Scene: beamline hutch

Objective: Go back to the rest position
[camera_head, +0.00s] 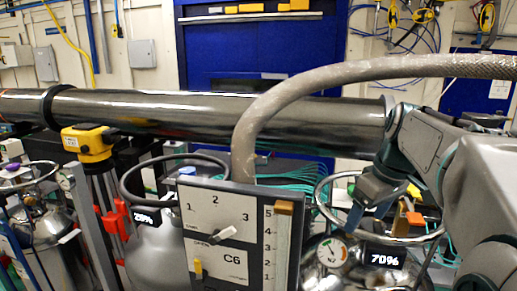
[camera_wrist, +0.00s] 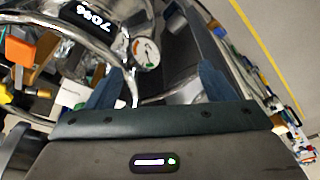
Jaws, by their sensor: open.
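My gripper (camera_head: 366,198) is at the right of the head view, at the end of my bent arm. It points down beside the metal ring of the tank marked 70% (camera_head: 345,262). In the wrist view, the two dark blue fingers of my gripper (camera_wrist: 158,84) stand wide apart with nothing held between them. Part of the ring and the tank's gauge (camera_wrist: 146,52) show beyond the fingers. I cannot tell whether a finger touches the ring.
A panel marked C6 (camera_head: 222,250) with a lever and scale stands left of the tank. A thick grey hose (camera_head: 300,88) arches above it. A long dark pipe (camera_head: 220,118) crosses behind. A yellow device on a tripod (camera_head: 88,143) stands left. Floor (camera_wrist: 272,50) shows at right.

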